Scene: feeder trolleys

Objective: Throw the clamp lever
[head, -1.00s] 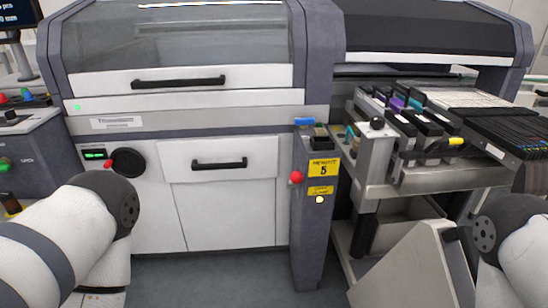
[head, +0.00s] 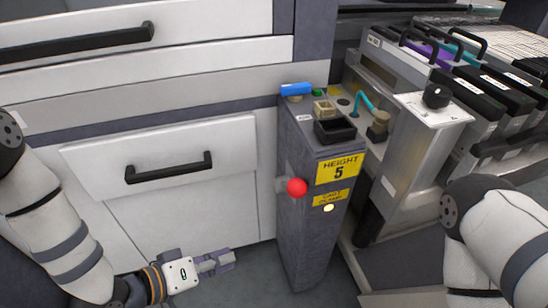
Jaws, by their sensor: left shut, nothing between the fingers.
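A red ball knob (head: 297,187) on a short grey stub sticks out from the grey post (head: 312,235); it looks like the clamp lever. The post carries a yellow label reading "HEIGHT 5" (head: 339,169). My left gripper (head: 231,261) is shut and empty, low in front of the white cabinet. It is left of and below the red knob, apart from it. My right arm shows at the right edge, but its gripper is out of the picture.
A blue block (head: 296,89) and a small black tray (head: 335,130) sit on top of the post. The feeder trolley (head: 415,135) stands right of the post, with several feeders (head: 490,95) on it. A drawer with a black handle (head: 168,167) is on the left. Floor is free below.

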